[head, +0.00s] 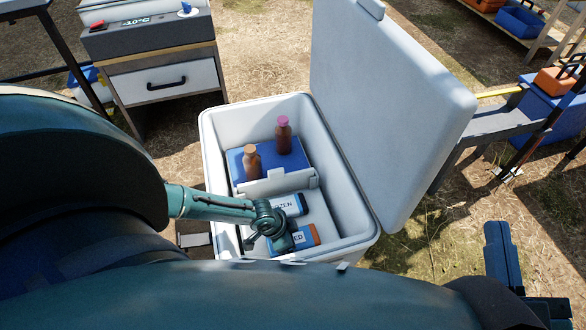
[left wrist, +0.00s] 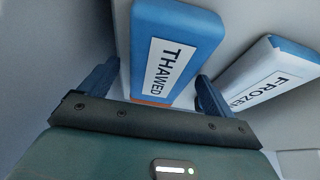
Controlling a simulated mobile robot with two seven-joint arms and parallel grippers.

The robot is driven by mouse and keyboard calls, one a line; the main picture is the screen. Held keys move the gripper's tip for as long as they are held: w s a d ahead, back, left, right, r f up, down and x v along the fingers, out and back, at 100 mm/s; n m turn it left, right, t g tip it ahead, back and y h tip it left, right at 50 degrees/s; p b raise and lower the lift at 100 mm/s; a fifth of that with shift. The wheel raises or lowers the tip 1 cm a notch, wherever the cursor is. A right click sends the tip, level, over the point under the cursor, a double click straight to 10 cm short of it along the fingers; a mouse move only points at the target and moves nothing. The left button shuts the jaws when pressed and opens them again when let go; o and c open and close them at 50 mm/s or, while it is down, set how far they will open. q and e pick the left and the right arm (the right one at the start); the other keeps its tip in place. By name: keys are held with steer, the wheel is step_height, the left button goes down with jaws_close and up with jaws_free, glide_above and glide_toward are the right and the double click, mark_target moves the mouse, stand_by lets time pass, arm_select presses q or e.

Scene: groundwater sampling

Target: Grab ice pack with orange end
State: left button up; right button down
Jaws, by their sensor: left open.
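The ice pack with the orange end (head: 315,235), labelled THAWED, lies in the front part of the white cooler. In the left wrist view this blue pack (left wrist: 187,35) lies between my left fingers, its orange end close to the palm. My left gripper (head: 279,238) is open at the pack; the wrist view shows a finger on each side (left wrist: 155,92), and I cannot tell if they touch it. Another blue pack, labelled FROZEN (head: 288,204), lies beside it and also shows in the left wrist view (left wrist: 265,80). My right gripper (head: 503,262) is outside the cooler; its opening is unclear.
The cooler (head: 213,150) has high walls, and its open lid (head: 385,100) stands up at right. Two brown bottles, one with an orange cap (head: 252,165) and one with a pink cap (head: 284,138), stand in the rear compartment behind a divider (head: 275,186).

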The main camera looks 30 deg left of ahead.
arm_select(q)
steer(key=shift+r, duration=0.1)
steer(key=c, duration=1.3)
steer(key=shift+o, duration=0.2)
